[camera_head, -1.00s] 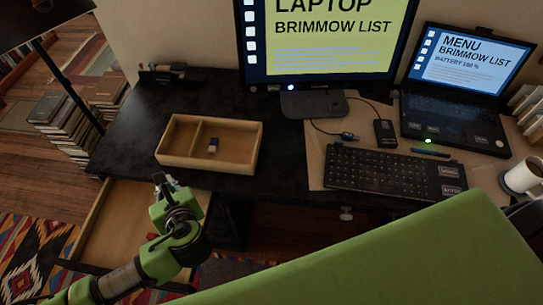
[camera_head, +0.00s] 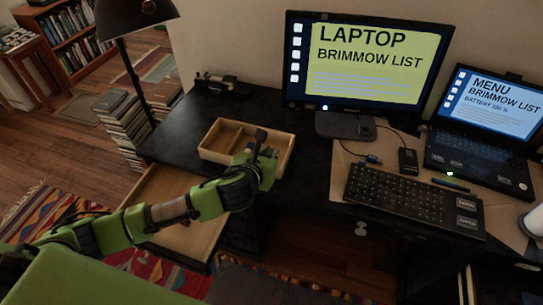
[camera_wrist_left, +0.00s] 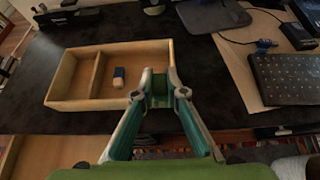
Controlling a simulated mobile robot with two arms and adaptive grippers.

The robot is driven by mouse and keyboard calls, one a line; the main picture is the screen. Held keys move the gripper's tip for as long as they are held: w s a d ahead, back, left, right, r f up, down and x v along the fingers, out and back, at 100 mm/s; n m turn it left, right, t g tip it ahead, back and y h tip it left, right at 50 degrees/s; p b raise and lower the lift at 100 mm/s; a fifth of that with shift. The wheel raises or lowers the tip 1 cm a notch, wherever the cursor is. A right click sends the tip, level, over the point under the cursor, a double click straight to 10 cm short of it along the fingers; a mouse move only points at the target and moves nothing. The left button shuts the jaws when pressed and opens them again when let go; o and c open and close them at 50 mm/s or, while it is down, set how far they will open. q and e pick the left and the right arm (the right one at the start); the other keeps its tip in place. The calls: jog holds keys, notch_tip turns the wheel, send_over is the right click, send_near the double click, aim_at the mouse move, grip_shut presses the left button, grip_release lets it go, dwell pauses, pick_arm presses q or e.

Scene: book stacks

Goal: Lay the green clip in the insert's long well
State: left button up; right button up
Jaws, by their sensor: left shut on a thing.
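The insert (camera_head: 215,157) is a light wooden tray on the black desk, split by one divider into two wells. It also shows in the wrist view (camera_wrist_left: 75,104). In the wrist view my left gripper (camera_wrist_left: 159,88) is shut on a small green piece, the green clip (camera_wrist_left: 159,95), held near the insert's right wall. The clip is mostly hidden by the fingers. My right gripper is not in view.
An open drawer (camera_head: 160,190) juts out below the desk's front left. A monitor (camera_head: 355,60), keyboard (camera_head: 410,200), laptop (camera_head: 480,150) and small black box (camera_head: 408,160) stand to the right. A lamp (camera_head: 135,20) stands left. Desk left of the insert is clear.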

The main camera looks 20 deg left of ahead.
pick_arm(q)
jog(key=w+f, duration=0.2)
jog(key=w+a+f, duration=0.1)
jog(key=w+f, duration=0.1)
jog(key=w+a+f, duration=0.1)
jog(key=w+f, duration=0.2)
jog(key=shift+a, duration=0.1)
jog(key=shift+f+b, duration=0.4)
jog(key=shift+f, duration=1.15)
jog(key=o, duration=0.8)
jog(key=shift+f, duration=0.1)
jog(key=shift+c, duration=0.2)
jog(key=shift+s+r, duration=0.15)
jog(key=shift+r, duration=0.05)
jog(key=v, duration=1.1)
jog(key=shift+s+r, duration=0.2)
jog(key=shift+s, duration=0.15)
